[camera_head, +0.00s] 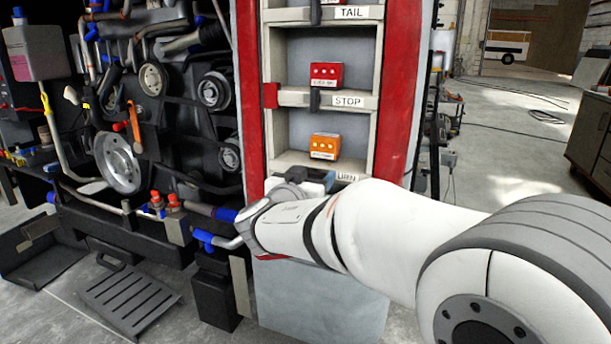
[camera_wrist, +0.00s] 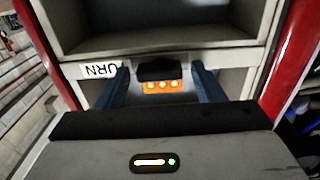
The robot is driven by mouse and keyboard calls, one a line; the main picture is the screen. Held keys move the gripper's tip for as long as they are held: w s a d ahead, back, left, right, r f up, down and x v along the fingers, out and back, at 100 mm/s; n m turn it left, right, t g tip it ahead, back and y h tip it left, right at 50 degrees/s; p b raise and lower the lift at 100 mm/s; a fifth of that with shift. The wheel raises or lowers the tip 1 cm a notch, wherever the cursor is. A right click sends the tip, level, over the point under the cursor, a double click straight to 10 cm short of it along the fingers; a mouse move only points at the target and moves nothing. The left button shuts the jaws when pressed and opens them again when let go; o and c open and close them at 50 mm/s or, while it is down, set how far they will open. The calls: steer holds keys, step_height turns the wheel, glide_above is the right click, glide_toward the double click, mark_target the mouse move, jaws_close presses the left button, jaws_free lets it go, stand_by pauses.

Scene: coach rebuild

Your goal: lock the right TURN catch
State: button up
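The TURN label (camera_head: 347,177) is on the lowest ledge of the rack, its left part hidden by my arm. It shows upside down in the wrist view (camera_wrist: 102,71). An orange module (camera_head: 324,146) with small lights sits in the bay above it, and it also shows in the wrist view (camera_wrist: 163,86). A black catch (camera_wrist: 159,70) is at the ledge edge in front of the module. My gripper (camera_wrist: 161,77) is open, with a dark blue finger on each side of the catch. Gaps seem to show at both sides; contact cannot be told. In the head view my wrist hides the catch.
Red posts (camera_head: 400,90) flank the rack. An engine (camera_head: 150,100) with hoses and pipes stands close on the left. Open floor (camera_head: 500,150) lies right.

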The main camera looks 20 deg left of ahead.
steer(key=c, duration=0.9)
steer(key=shift+o, duration=0.3)
steer(key=shift+a+r, duration=0.15)
steer(key=shift+a, duration=0.1)
steer(key=shift+d, duration=0.1)
steer(key=shift+c, duration=0.3)
steer(key=n+b, duration=0.2)
steer(key=n, duration=0.4)
steer(key=n+b, duration=0.3)
steer(key=n, duration=0.3)
steer(key=n+b, duration=0.3)
steer(key=n, duration=0.2)
steer(key=shift+f+n, duration=0.35)
steer(key=shift+n, duration=0.05)
steer(key=o, duration=1)
